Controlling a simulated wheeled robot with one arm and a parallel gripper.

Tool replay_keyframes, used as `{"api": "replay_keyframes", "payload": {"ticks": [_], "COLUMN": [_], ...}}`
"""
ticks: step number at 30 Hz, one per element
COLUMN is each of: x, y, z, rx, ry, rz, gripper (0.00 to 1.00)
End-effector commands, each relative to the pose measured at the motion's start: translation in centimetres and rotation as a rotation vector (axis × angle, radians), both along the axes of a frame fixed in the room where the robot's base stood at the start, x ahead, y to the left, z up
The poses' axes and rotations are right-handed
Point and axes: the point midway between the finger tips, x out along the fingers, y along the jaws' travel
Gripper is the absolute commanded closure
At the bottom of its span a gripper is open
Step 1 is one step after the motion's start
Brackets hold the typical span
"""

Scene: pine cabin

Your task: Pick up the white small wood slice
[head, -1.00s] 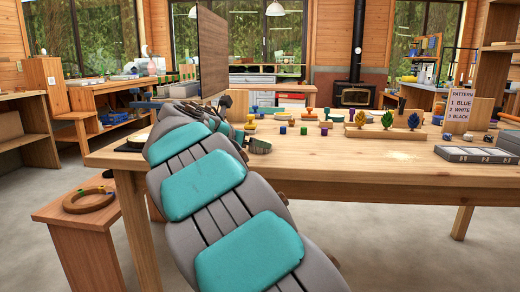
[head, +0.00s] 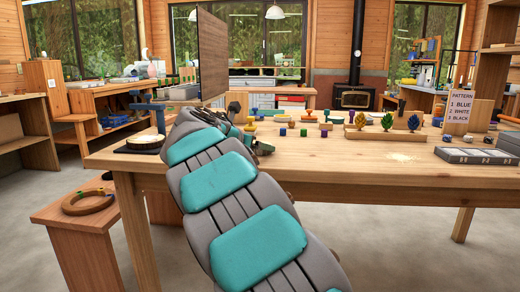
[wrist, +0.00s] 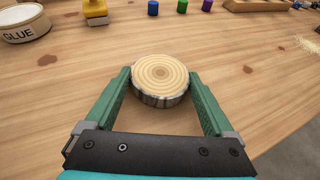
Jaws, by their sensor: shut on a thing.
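A round wood slice (wrist: 160,74) with a pale ringed top and greyish bark sides sits between the green fingers of my gripper (wrist: 159,85) in the wrist view. The fingers are shut on its two sides, and it is level. Whether it touches the tabletop or hangs just above it is hard to tell. In the head view my gripper (head: 258,146) is over the left part of the workbench, partly behind my arm. The held slice cannot be made out there.
The workbench (head: 330,165) bears colored blocks, a glue tub (wrist: 22,22), a yellow stamp-like piece (wrist: 95,10), a pattern card (head: 460,105) and a grey tray (head: 475,155). A pale round disc (head: 145,141) lies on a black base at the left. The front middle is mostly clear.

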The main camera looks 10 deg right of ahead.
Motion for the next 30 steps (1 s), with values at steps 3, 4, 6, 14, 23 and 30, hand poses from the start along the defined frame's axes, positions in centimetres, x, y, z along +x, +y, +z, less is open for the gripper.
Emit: {"api": "replay_keyframes", "payload": {"ticks": [3,4,6,14,23,30], "x": [0.0,0.0,0.0,0.0,0.1,-1.4], "y": [0.0,0.0,0.0,0.0,0.0,0.6], "z": [0.0,0.0,0.0,0.4,2.9,3.8], "rx": [0.000,0.000,0.000,0.000,0.002,-0.001], "ry": [0.000,0.000,0.000,0.000,-0.002,-0.001], "rz": [0.000,0.000,0.000,0.001,0.000,0.000], "gripper": [0.67,0.68,0.68,0.68,0.68,0.68]}}
